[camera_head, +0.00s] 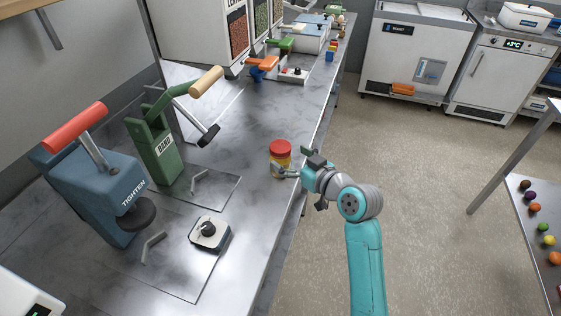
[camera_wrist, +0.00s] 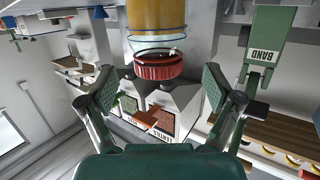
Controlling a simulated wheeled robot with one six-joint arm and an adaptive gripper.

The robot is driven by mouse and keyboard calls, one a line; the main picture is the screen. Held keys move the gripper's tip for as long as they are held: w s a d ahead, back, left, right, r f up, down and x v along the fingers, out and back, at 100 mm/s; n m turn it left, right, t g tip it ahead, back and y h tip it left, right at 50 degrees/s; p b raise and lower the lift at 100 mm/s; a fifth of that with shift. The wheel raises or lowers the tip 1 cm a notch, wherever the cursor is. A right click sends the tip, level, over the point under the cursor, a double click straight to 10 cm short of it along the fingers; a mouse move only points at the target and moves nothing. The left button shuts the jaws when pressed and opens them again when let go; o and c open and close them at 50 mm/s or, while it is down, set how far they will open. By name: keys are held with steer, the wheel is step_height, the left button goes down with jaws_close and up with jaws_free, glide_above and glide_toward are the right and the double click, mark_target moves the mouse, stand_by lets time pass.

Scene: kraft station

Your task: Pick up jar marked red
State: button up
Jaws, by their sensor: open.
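The jar (camera_head: 280,160) has a red lid and a yellow body. It stands upright on the metal counter near its right edge in the head view. In the wrist view the jar (camera_wrist: 157,40) appears upside down, its red lid between and just beyond the two fingers. My gripper (camera_head: 291,162) is at the jar's right side, with its fingers at about the height of the jar's body. In the wrist view my gripper (camera_wrist: 159,88) is open, with a gap between each finger pad and the jar. I cannot tell from the head view whether a finger touches it.
A blue TIGHTEN press (camera_head: 100,180) and a green BAND press (camera_head: 155,150) stand on the counter's left. A small device with a black knob (camera_head: 209,232) lies in front. An orange-handled tool (camera_head: 262,64) stands farther back. The counter around the jar is mostly clear.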

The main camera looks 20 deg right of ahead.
steer(key=x, duration=0.5)
steer(key=shift+w+d+r, duration=0.1)
steer(key=shift+d+r, duration=0.05)
steer(key=shift+r, duration=0.15)
steer(key=shift+c, duration=0.2)
steer(key=c, duration=1.6)
steer(key=shift+r, duration=0.15)
